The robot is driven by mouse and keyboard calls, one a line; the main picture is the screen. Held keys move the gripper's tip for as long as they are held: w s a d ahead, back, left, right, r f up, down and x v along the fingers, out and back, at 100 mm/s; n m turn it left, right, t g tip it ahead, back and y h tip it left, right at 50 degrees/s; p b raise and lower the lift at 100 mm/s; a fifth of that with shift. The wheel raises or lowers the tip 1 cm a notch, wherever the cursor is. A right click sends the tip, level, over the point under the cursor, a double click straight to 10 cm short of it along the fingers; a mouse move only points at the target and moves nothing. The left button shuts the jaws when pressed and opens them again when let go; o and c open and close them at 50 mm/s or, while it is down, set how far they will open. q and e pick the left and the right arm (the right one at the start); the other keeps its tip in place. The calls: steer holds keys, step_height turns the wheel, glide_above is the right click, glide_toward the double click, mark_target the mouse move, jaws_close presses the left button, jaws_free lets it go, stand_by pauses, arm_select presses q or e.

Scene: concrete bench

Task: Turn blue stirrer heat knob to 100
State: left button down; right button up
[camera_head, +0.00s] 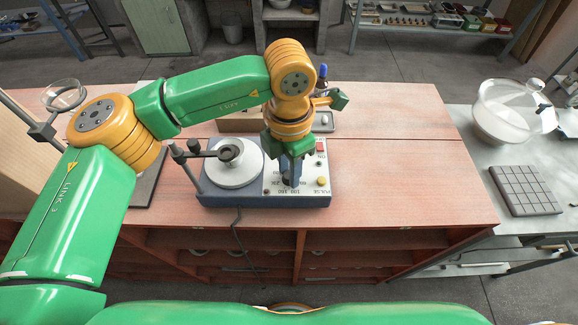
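The blue stirrer (230,196) stands on the red-brown bench top, with a round white plate (228,177) on its left side and a white control panel (310,194) on its right side. My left arm reaches in from the left. Its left gripper (291,180) points down over the panel, in front of printed numbers, of which 100 and 180 can be read. The heat knob is hidden behind the gripper or between its fingers, and I cannot tell whether the fingers touch it. A red switch (320,145) and a yellow button (321,181) show on the panel. My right gripper is not in view.
A stand rod with a clamp (192,153) rises beside the plate. A blue-capped bottle (322,76) and a tray (324,122) stand behind the stirrer. A cable (236,232) hangs over the front edge. The bench right of the stirrer (410,165) is clear.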

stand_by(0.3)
arm_select(q)
steer(key=shift+f+m+b, duration=0.15)
steer(key=shift+m+b, duration=1.25)
steer(key=shift+m, duration=0.4)
steer(key=m+b, duration=0.1)
steer(key=m, duration=0.3)
steer(key=shift+m, duration=0.3)
steer(key=m+b, duration=0.1)
steer(key=m, duration=1)
steer(key=shift+m, duration=0.4)
